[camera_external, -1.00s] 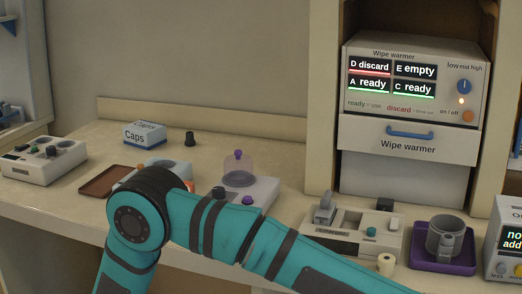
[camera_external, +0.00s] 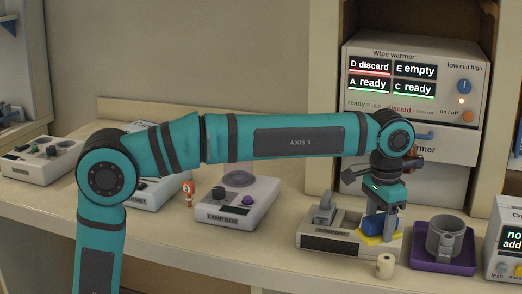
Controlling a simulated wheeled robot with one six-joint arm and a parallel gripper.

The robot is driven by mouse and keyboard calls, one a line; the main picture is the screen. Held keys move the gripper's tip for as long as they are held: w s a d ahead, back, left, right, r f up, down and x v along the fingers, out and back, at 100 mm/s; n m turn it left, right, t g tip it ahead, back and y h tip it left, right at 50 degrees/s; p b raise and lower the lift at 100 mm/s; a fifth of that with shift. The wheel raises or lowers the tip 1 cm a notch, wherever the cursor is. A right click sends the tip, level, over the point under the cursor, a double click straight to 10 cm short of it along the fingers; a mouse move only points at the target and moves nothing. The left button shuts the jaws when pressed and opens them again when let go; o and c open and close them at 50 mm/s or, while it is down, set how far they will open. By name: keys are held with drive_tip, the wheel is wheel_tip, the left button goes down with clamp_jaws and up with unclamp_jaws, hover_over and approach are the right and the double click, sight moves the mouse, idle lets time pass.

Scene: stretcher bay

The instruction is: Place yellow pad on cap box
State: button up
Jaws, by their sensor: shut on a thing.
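My gripper (camera_external: 380,235) points down over the right end of a pale device on the counter. The white cap box (camera_external: 143,124) stands at the back left of the counter.
The pale device (camera_external: 330,243) has a grey lever. A purple tray (camera_external: 444,265) with a grey mug (camera_external: 443,238) stands close right of my gripper. A cream roll (camera_external: 385,266) stands in front. The lamp box (camera_external: 230,208) and a small red-white figure (camera_external: 188,192) stand left.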

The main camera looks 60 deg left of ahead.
drive_tip(key=a+r+n, duration=0.1)
drive_tip(key=a, duration=0.6)
drive_tip(key=a+r+n, duration=0.1)
drive_tip(key=a+r, duration=0.1)
drive_tip(key=a, duration=0.4)
drive_tip(key=s+a+r+n, duration=0.1)
drive_tip(key=a+r, duration=0.1)
drive_tip(key=a, duration=0.5)
drive_tip(key=shift+a+r, duration=0.15)
drive_tip(key=shift+a, duration=0.2)
drive_tip(key=s+a+n, duration=0.2)
drive_tip(key=s+a, duration=0.3)
drive_tip(key=a, duration=1.2)
drive_tip(key=s+a+r+n, duration=0.1)
drive_tip(key=s+a+n, duration=0.3)
drive_tip(key=a, duration=1.4)
drive_tip(key=s+a+n, duration=0.1)
drive_tip(key=s+a, duration=0.6)
drive_tip(key=a, duration=1)
drive_tip(key=s+a+f, duration=0.2)
drive_tip(key=a, duration=0.7)
drive_tip(key=s+a+f, duration=0.2)
drive_tip(key=s+a, duration=0.1)
drive_tip(key=a, duration=0.6)
drive_tip(key=s+a+f, duration=0.3)
drive_tip(key=a, duration=0.6)
drive_tip(key=shift+a, duration=0.3)
drive_tip(key=shift+s+a+f, duration=0.1)
drive_tip(key=shift+f, duration=1.35)
drive_tip(key=shift+f, duration=0.1)
